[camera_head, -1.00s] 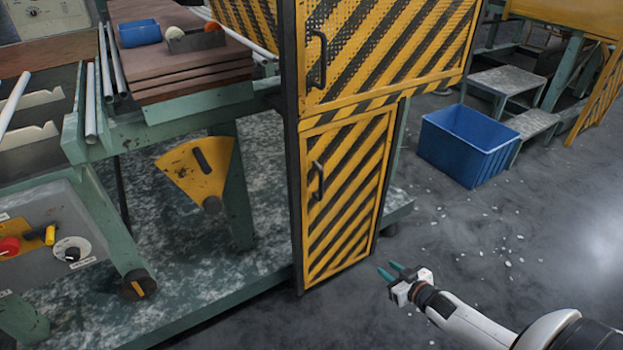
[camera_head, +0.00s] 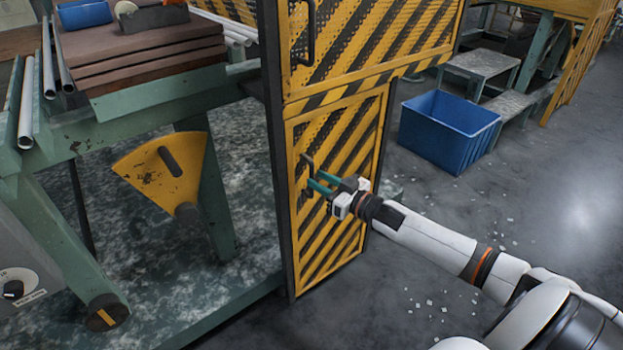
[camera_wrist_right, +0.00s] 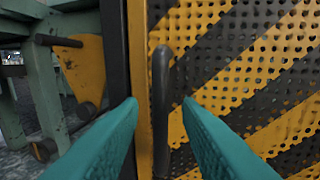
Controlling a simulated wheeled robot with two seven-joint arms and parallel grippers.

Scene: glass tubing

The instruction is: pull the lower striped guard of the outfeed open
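The lower guard (camera_head: 338,220) is a perforated panel with yellow and black stripes. It stands shut in its frame below the upper striped guard (camera_head: 365,45). Its black upright handle (camera_head: 304,172) is on its left side, partly hidden by my right gripper in the head view. My right gripper (camera_head: 318,184) has green fingers and is at the handle. In the right wrist view the fingers (camera_wrist_right: 160,125) are apart, and the handle (camera_wrist_right: 161,105) stands between them, nearer the left finger, with gaps visible on both sides. My left gripper is not in view.
A dark post (camera_head: 277,150) borders the guard on the left. The green machine frame (camera_head: 150,105) with a yellow sector plate (camera_head: 165,172) stands to the left. A blue crate (camera_head: 448,132) and grey steps (camera_head: 484,66) are behind on the right.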

